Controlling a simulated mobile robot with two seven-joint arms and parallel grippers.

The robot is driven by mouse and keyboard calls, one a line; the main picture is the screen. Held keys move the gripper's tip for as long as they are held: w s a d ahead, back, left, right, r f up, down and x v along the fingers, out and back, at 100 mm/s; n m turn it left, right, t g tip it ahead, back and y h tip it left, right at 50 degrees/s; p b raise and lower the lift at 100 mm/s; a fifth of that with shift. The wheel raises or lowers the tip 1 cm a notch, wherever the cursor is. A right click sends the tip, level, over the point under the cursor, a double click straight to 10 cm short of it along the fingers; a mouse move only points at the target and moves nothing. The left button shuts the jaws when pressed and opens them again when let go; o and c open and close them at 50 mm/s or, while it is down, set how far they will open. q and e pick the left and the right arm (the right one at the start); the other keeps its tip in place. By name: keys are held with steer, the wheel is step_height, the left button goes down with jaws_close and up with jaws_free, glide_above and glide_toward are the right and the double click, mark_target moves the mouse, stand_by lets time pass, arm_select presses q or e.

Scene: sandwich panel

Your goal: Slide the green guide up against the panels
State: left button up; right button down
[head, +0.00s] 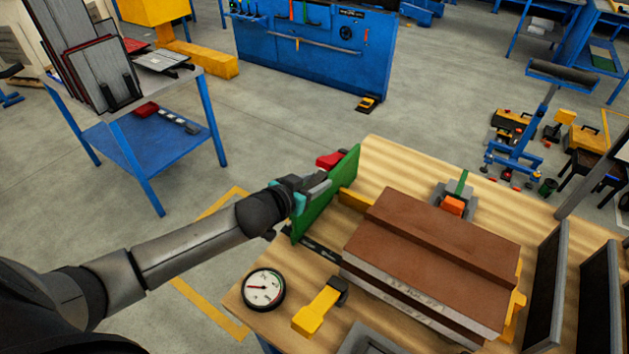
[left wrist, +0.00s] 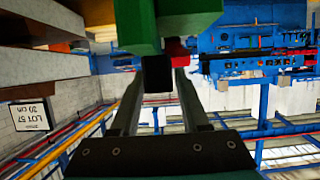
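The green guide (head: 338,192) stands upright as a long plate at the left edge of the wooden table. The brown-topped panels (head: 430,262) lie stacked to its right, with a gap between. In the left wrist view the guide (left wrist: 172,20) is at the top, with a dark block (left wrist: 157,76) below it, and the panel edges (left wrist: 45,65) are at the left. My left gripper (head: 318,183) is at the guide's outer side. Its fingertips (left wrist: 158,82) are closed on both sides of the dark block, with hardly any gap. My right gripper is not in view.
A dial gauge (head: 263,288) and a yellow clamp (head: 320,306) are near the front edge. An orange-and-grey clamp (head: 453,205) stands behind the panels. Dark upright plates (head: 550,285) are at the right. The wooden table (head: 385,160) is bare at the back left.

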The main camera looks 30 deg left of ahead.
arm_select(q)
jaws_close()
stand_by(1.1)
